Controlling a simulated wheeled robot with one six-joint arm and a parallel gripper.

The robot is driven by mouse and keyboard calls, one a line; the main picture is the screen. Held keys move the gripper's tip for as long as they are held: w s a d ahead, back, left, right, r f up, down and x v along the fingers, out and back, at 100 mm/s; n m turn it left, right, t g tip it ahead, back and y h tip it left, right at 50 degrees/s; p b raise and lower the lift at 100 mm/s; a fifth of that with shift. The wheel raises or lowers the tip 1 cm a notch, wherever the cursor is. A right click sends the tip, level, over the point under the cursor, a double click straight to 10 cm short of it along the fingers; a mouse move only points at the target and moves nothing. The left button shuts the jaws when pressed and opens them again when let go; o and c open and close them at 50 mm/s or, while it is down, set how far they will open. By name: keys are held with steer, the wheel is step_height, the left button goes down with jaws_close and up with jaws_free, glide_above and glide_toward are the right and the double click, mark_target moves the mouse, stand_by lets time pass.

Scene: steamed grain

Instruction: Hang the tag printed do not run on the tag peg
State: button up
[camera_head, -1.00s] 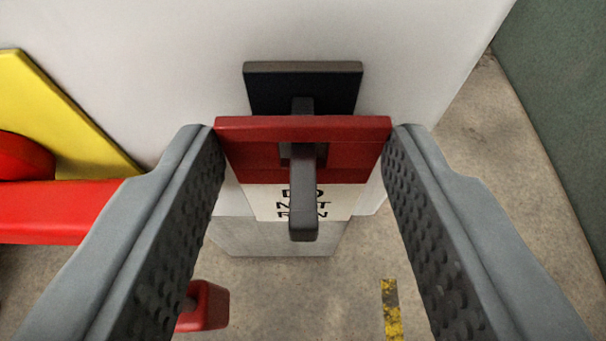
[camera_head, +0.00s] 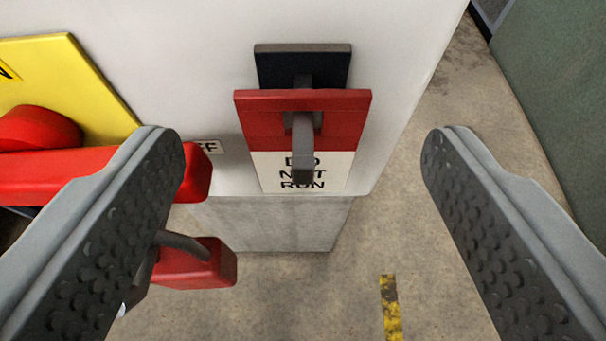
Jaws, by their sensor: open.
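The tag (camera_head: 265,150) has a red top and a white lower part printed in black, reading do not run. It hangs on the tag peg (camera_head: 303,150), a dark grey bar that passes through the slot in its red part. The peg stands out from a black plate (camera_head: 302,66) on the white cabinet face. My gripper (camera_head: 302,165) is open wide, with a finger on either side of the tag and clear space between each finger and the tag. Nothing is held.
At left, a yellow plate (camera_head: 70,80) carries a red handle (camera_head: 90,172) partly behind my left finger. A red padlock-like block (camera_head: 197,263) with a grey shackle is below it. A small label (camera_head: 207,147) ends in F.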

steer(key=s+r+t, duration=0.1)
steer(key=s+r, duration=0.2)
steer(key=s, duration=1.3)
steer(key=s+r+t, duration=0.1)
steer(key=s+r, duration=0.1)
steer(key=s, duration=1.4)
steer(key=s+f+t, duration=0.1)
steer(key=s+f, duration=0.3)
steer(key=s, duration=0.5)
steer(key=s+f, duration=0.4)
steer(key=s, duration=0.5)
steer(key=shift+s+f+t, duration=0.2)
steer(key=shift+s+t, duration=0.15)
steer(key=shift+t, duration=0.05)
